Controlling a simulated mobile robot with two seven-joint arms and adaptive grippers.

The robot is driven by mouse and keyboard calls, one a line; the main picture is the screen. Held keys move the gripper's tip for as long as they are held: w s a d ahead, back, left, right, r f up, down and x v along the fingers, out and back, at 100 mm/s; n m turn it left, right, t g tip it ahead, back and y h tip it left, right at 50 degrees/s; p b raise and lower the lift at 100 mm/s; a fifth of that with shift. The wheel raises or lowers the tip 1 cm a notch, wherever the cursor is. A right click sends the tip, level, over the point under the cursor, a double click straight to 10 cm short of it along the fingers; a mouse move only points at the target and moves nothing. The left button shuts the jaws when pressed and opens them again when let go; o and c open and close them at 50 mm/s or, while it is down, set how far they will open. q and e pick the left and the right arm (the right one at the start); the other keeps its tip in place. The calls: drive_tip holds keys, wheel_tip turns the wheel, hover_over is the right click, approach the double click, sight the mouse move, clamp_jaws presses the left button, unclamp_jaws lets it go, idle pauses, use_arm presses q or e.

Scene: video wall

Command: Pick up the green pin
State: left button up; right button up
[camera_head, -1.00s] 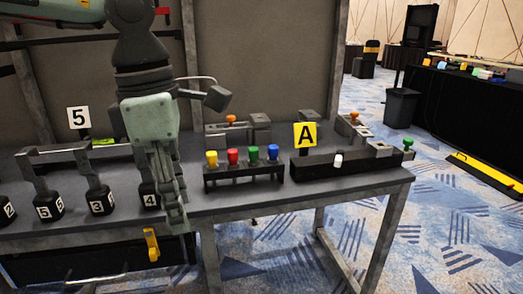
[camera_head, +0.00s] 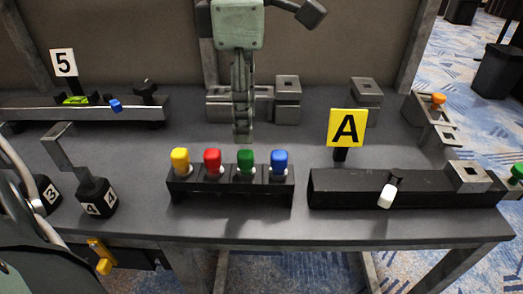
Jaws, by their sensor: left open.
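The green pin (camera_head: 245,161) stands upright in a black rack (camera_head: 230,192) on the grey table, between a red pin (camera_head: 212,162) on its left and a blue pin (camera_head: 280,162) on its right. A yellow pin (camera_head: 180,161) stands at the rack's left end. My left gripper (camera_head: 243,138) points down just behind and above the green pin. It is open and empty, its fingers seen nearly edge-on. I cannot tell whether it touches the pin. My right gripper is not in view.
A yellow "A" sign (camera_head: 347,128) stands behind a long black block (camera_head: 340,188) with a white-tipped pin (camera_head: 386,196). Numbered black weights (camera_head: 97,197) stand at the left. Grey metal blocks (camera_head: 287,97) are at the back. The table's front edge is close below the rack.

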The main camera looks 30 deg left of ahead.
sight(245, 154)
use_arm(q)
drive_tip(key=f, duration=0.7)
drive_tip(key=shift+a+f, duration=0.15)
drive_tip(key=shift+a, duration=0.1)
drive_tip(key=shift+w, duration=0.1)
clamp_jaws()
